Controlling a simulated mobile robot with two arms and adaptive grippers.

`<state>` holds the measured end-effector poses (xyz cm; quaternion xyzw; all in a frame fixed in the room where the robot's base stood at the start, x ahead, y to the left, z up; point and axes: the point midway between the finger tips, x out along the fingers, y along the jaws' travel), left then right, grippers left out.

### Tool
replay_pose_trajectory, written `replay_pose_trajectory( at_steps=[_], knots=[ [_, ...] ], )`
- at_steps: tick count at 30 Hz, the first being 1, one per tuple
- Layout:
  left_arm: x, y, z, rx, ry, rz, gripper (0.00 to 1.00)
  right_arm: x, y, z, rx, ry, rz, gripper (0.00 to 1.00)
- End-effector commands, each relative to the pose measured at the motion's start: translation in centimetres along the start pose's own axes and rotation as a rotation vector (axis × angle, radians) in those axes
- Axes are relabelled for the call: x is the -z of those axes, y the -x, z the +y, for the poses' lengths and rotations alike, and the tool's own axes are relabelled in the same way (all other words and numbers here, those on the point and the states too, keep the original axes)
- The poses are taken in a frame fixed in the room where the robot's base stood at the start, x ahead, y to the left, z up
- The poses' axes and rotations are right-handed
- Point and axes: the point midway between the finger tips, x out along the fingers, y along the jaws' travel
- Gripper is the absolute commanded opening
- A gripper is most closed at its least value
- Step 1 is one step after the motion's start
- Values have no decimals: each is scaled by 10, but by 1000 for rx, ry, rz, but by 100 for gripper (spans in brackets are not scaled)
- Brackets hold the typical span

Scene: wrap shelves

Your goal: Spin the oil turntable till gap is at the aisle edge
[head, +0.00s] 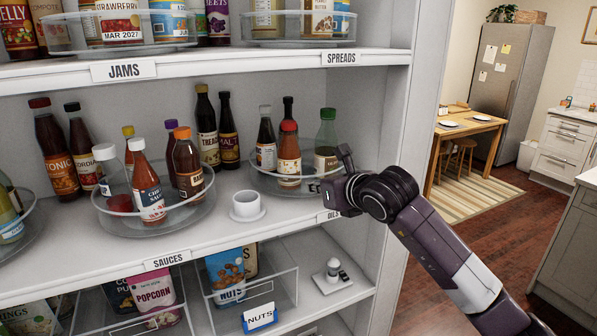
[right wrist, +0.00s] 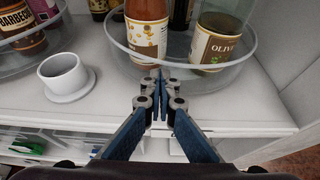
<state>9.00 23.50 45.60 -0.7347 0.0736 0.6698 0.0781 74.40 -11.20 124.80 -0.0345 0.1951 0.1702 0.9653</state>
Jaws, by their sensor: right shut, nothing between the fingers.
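The oil turntable (head: 262,184) is a clear round tray with a raised rim, on the shelf above the OILS label (head: 328,216). It holds a dark bottle (head: 266,150), a red-capped bottle (head: 289,160), a green-capped olive bottle (head: 326,150) and another dark-capped bottle behind. My right gripper (head: 338,178) is at its front right, covering part of the rim. In the right wrist view, the shut, empty fingertips (right wrist: 160,78) overlap the front rim (right wrist: 215,80), before the orange bottle (right wrist: 146,28) and olive bottle (right wrist: 215,35). I cannot tell whether they touch it. My left gripper is not in view.
A white cup on a saucer (head: 246,206) stands left of the turntable. The sauce turntable (head: 155,222) is farther left. The shelf's upright side panel (head: 390,110) is close on the right. Another shelf with jams and spreads is above; bins are below.

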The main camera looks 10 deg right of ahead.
Motion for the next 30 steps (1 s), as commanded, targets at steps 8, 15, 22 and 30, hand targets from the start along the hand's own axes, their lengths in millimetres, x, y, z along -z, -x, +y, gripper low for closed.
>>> replay_pose_trajectory(
  at_steps=[8, 15, 22, 30],
  knots=[
    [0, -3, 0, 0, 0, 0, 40, -2, -2, 5, -1, 0, -3, 0],
    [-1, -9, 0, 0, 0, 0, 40, -2, -6, 19, -1, 0, -3, 0],
    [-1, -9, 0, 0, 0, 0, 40, -3, -6, 21, 1, 0, -1, 0],
    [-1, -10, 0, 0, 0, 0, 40, -3, -7, 23, 1, 0, -1, 0]
  ],
)
